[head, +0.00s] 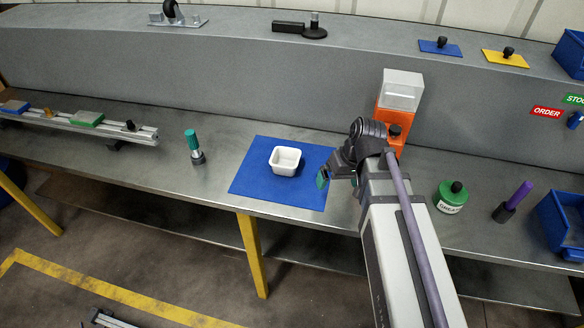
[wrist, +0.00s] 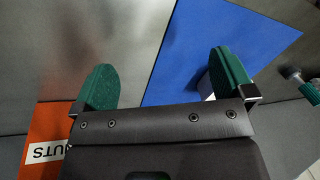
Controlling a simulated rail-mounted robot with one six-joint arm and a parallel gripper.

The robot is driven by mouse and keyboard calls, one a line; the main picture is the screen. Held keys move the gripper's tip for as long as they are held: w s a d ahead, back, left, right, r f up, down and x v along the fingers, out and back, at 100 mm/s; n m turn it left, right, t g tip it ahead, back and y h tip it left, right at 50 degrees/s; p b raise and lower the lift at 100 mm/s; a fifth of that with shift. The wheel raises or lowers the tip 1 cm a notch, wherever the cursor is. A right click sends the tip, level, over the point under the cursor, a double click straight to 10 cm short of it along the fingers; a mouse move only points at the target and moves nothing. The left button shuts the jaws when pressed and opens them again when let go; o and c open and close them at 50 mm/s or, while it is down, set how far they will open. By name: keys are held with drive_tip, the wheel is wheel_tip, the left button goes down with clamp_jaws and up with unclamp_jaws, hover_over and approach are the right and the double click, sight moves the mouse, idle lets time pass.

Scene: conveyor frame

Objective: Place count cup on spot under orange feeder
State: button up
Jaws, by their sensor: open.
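The white, square count cup (head: 285,161) stands upright on a blue mat (head: 255,185) on the bench. The orange feeder (head: 393,118), with a clear hopper on top, stands behind my arm at the right; the spot under it is hidden. My gripper (head: 322,180) is to the right of the cup, over the mat's right edge, apart from the cup. In the wrist view my gripper (wrist: 165,78) is open with nothing between its green fingers. A sliver of white, likely the cup (wrist: 205,86), shows behind the right finger. The feeder's orange side (wrist: 42,125) shows at lower left.
A green-handled tool (head: 194,147) stands left of the mat. A green grease tin (head: 451,196), a purple-handled tool (head: 513,201) and a blue bin (head: 563,225) are right of my arm. A metal rail (head: 140,135) lies at far left.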

sight(286, 160)
drive_tip(key=w+a+n, duration=0.1)
drive_tip(key=w+a+n+y, duration=0.1)
drive_tip(key=w, duration=0.1)
drive_tip(key=w+a+n+y, duration=0.1)
drive_tip(key=w, duration=0.1)
drive_tip(key=shift+r+t, duration=0.3)
drive_tip(key=shift+r, duration=0.05)
drive_tip(key=w+a+r+n+t+y, duration=0.1)
drive_tip(key=w+a+r+n+y, duration=0.25)
drive_tip(key=n, duration=0.55)
drive_tip(key=b+x, duration=0.1)
drive_tip(key=x, duration=0.1)
drive_tip(key=b+x, duration=0.3)
drive_tip(key=x, duration=0.1)
drive_tip(key=shift+w, duration=0.3)
drive_tip(key=shift+a, duration=0.15)
drive_tip(key=b+x, duration=0.4)
drive_tip(key=shift+w+a+f, duration=0.15)
drive_tip(key=shift+f, duration=0.25)
drive_tip(key=shift+w+a, duration=0.1)
drive_tip(key=shift+a, duration=0.15)
drive_tip(key=shift+r, duration=0.15)
drive_tip(key=c, duration=0.9)
